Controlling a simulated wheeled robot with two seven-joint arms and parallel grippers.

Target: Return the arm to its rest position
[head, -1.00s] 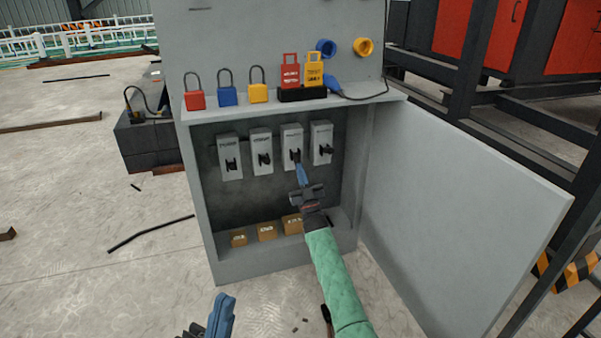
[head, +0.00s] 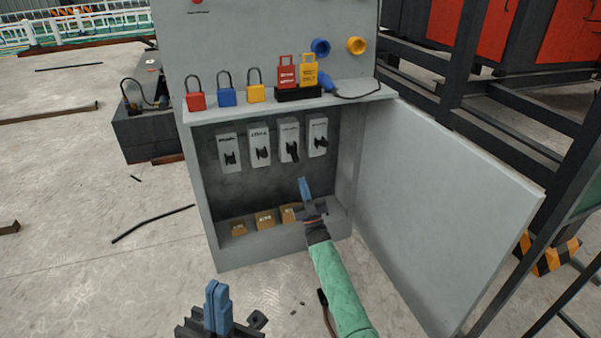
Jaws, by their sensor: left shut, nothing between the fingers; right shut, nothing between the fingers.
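My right gripper (head: 304,188) is shut and empty. Its blue fingertips are in the open front of the grey cabinet (head: 262,262), below the third switch (head: 290,142) and apart from it. The green-sleeved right arm (head: 341,290) reaches up from the bottom of the view. My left gripper (head: 217,305) is shut and empty, low in front of the cabinet, fingers pointing up. The other switches are the first (head: 229,152), second (head: 260,147) and fourth (head: 318,138), all with black handles.
The cabinet door (head: 445,200) stands open to the right. Red (head: 195,101), blue (head: 227,97) and yellow (head: 256,93) padlocks stand on the ledge, beside two tags (head: 288,72). Brown boxes (head: 265,219) sit on the cabinet bottom. The floor at left is mostly clear.

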